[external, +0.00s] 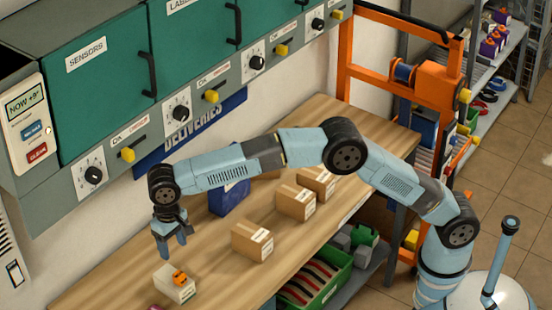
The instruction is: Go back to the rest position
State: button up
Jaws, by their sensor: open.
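My gripper (176,247) points down above the left part of the wooden bench (225,282). It is open and nothing shows between its fingers. Below its fingertips, apart from them, a small pale box (176,290) stands on the bench with a small orange item (180,278) on top. My arm stretches across the bench from my base at the lower right.
Several cardboard boxes (252,241) and a blue container (229,198) stand on the bench. Green cabinets (100,85) with knobs hang along the wall behind. An orange frame (437,82) stands at the bench's right end. A green crate (318,281) sits below.

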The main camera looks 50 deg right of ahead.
jog(key=shift+d, duration=0.1)
jog(key=s+d+r+n+t, duration=0.1)
jog(key=s+d+r, duration=0.3)
jog(key=d, duration=0.9)
jog(key=s+d+r, duration=0.2)
jog(key=d+r, duration=0.4)
jog(key=d, duration=0.7)
jog(key=s+d+r+n+t, duration=0.15)
jog(key=d+r, duration=0.35)
jog(key=d, duration=0.8)
jog(key=s+d+m+t, duration=0.1)
jog(key=s+d+m, duration=0.1)
jog(key=s+d, duration=1)
jog(key=s+d+f+t, duration=0.2)
jog(key=s+d+f, duration=0.2)
jog(key=s+d, duration=0.5)
jog(key=s, duration=0.3)
jog(key=shift+d+f, duration=0.3)
jog(key=shift+m, duration=0.25)
